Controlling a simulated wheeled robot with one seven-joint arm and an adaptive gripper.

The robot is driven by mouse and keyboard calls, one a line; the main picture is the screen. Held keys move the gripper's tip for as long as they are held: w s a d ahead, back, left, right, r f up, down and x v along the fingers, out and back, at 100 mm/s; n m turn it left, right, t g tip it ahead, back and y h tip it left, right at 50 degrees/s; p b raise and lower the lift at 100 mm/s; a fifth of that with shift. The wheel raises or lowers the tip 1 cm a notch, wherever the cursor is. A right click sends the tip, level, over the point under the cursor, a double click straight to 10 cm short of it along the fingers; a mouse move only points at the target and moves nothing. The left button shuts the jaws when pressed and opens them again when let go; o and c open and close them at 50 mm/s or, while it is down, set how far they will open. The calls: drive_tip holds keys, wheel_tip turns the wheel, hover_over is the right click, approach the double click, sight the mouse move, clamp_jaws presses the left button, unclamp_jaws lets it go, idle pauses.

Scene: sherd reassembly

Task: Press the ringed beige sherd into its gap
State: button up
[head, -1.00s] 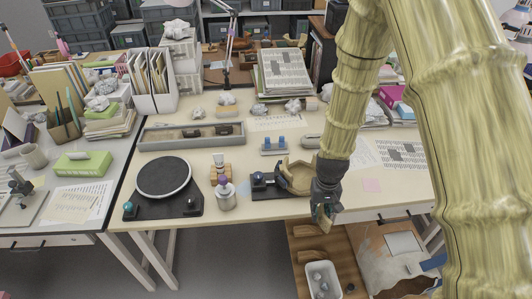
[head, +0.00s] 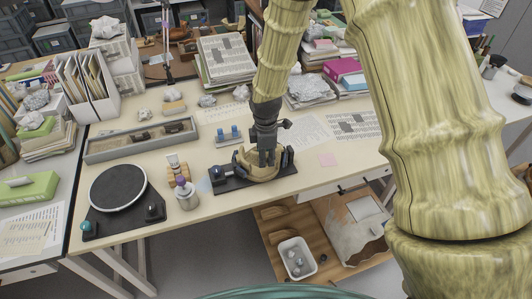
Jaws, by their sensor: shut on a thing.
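A beige, partly built vessel (head: 262,174) sits in a dark holder (head: 228,181) near the front edge of the cream table. My dark gripper (head: 267,158) points down at the vessel, with its fingertips at the vessel's upper wall. It is shut on a small piece, most likely the beige sherd, which the fingers and the vessel largely hide. I cannot make out the ring on the sherd or the gap. I cannot tell whether the piece touches the vessel.
A black turntable (head: 118,188) and a purple-topped bottle (head: 186,196) stand to the left. A long grey tray (head: 105,152) lies behind them. Papers and a pink note (head: 327,160) lie to the right. A white bin (head: 297,260) stands below the table's front edge.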

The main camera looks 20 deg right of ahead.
drive_tip(key=shift+w+r+n, duration=0.2)
drive_tip(key=shift+w+n, duration=0.05)
drive_tip(key=shift+n, duration=0.35)
drive_tip(key=shift+d+f, duration=0.1)
drive_tip(key=shift+f, duration=0.1)
wheel_tip(320, 180, down, 8)
drive_tip(key=b, duration=0.5)
drive_tip(key=shift+w+r+b, duration=0.15)
drive_tip(key=shift+w+b, duration=0.15)
idle(0.4)
drive_tip(key=shift+w, duration=0.25)
idle(0.5)
drive_tip(key=shift+f+p, duration=0.5)
idle(2.8)
drive_tip(key=o, duration=0.9)
drive_tip(key=shift+c, duration=0.2)
drive_tip(key=shift+r, duration=0.15)
